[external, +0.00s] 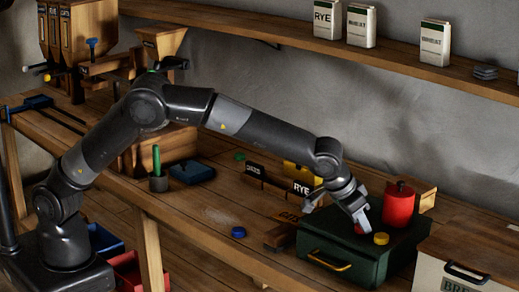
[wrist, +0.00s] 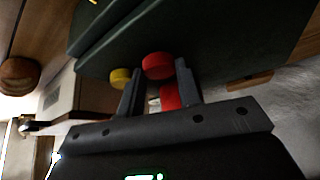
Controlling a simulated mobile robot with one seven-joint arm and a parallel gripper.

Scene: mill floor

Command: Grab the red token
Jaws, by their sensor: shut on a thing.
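The red token (external: 359,229) is a small round disc at the lid of a dark green box (external: 335,245). In the wrist view the red token (wrist: 157,65) is at my fingertips. My gripper (external: 359,215) reaches down over the box lid and is shut on the red token; the fingers hide part of it in the external view. I cannot tell whether the token still touches the lid. In the wrist view the gripper (wrist: 158,82) shows a finger on either side of the token.
A yellow token (external: 381,238) lies close by on the lid. A red canister (external: 399,206) stands just right of my gripper. A bread bin (external: 455,275) is at the right.

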